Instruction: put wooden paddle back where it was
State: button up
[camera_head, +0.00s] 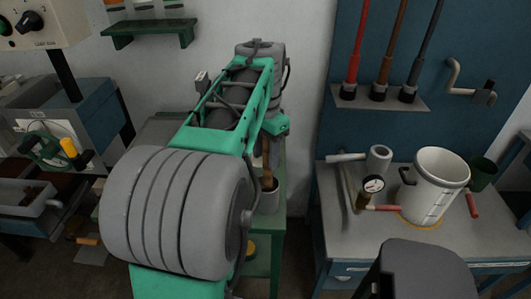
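A brown wooden shaft (267,178), which looks like part of the wooden paddle, stands roughly upright in a small grey cup (266,202). The cup is on a green stand (262,240) in the middle of the view. The upper part of the shaft is hidden behind my large green and grey arm. I cannot see my gripper's fingers, so I cannot tell whether they touch the shaft.
A bench (350,237) at the right bears a white pot (436,185) and a gauge (373,184). Red, brown and dark handles stand in a rack (380,100) on the blue panel. Machinery (80,125) stands at the left. A small green shelf (150,30) is on the wall.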

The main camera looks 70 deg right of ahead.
jog(key=shift+r, duration=0.1)
notch_tip(320, 180, up, 12)
jog(key=p, duration=0.4)
jog(key=w+a+f+n+t+h, duration=0.1)
jog(key=w+a+f+n, duration=0.4)
jog(key=w+a, duration=0.55)
jog(key=w+a+f+n, duration=0.2)
jog(key=w+a+n, duration=0.55)
jog(key=w, duration=0.55)
jog(key=a+f+n+t, duration=0.1)
jog(key=a+f+n, duration=0.2)
jog(key=a, duration=0.4)
jog(key=w+a+f+n, duration=0.1)
jog(key=a+f+n, duration=0.2)
jog(key=a+n, duration=0.2)
jog(key=a+f+n+t+y, duration=0.1)
jog(key=a+f+n, duration=0.2)
jog(key=a, duration=0.7)
jog(key=shift+w+a+f+n+t, duration=0.3)
jog(key=shift+a+f+n, duration=0.1)
jog(key=shift+n, duration=0.25)
